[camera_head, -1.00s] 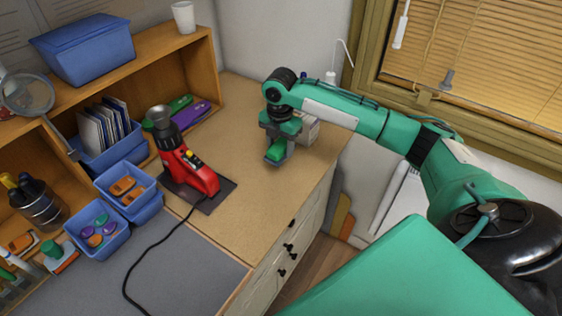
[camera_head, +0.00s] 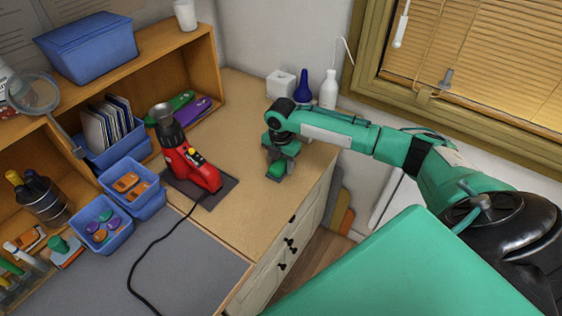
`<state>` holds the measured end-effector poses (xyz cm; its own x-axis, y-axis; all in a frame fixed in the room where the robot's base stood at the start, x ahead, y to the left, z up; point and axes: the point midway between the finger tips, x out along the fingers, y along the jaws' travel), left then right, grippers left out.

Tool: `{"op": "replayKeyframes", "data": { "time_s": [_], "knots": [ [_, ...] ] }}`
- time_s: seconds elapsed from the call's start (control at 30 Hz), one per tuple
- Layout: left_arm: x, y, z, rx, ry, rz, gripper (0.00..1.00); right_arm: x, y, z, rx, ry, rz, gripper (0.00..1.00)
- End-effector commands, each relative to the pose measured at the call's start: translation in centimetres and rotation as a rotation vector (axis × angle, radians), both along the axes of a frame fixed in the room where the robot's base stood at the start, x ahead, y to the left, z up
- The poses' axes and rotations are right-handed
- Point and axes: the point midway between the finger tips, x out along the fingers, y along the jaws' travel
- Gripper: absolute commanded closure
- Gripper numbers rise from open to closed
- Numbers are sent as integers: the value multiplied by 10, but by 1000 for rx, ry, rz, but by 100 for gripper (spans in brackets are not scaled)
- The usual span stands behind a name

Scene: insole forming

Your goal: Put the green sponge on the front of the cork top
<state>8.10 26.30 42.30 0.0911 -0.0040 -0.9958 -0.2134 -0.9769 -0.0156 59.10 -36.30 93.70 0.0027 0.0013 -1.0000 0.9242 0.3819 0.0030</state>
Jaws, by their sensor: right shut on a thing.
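The cork top (camera_head: 235,215) is the tan surface of the cabinet in the middle of the view. My right gripper (camera_head: 279,165) is over the right part of this top, pointing down. It is shut on the green sponge (camera_head: 277,170), which shows low between the fingers. The sponge is at or just above the cork; I cannot tell if it touches. My left gripper is not in view.
A red heat tool (camera_head: 190,165) stands on a dark mat left of my gripper, its black cord running forward. A white box (camera_head: 281,84), a blue bottle (camera_head: 303,88) and a white bottle (camera_head: 328,90) stand at the back. The cork in front of my gripper is clear.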

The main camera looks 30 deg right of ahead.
Motion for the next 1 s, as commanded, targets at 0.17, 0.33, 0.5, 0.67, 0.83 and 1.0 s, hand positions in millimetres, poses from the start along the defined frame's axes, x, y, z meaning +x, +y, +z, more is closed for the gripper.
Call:
{"op": "replayKeyframes", "data": {
  "time_s": [0.17,0.33,0.5,0.67,0.83,1.0],
  "knots": [
    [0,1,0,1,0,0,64,0,0,-1,0,1,0,29],
    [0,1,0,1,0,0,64,0,0,0,0,1,0,29],
    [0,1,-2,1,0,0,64,0,0,6,-1,0,1,29],
    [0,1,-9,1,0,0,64,1,0,32,0,-4,2,29],
    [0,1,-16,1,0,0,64,1,0,69,-1,-4,1,29],
    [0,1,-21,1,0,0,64,1,0,101,0,-3,0,29]
  ]
}}
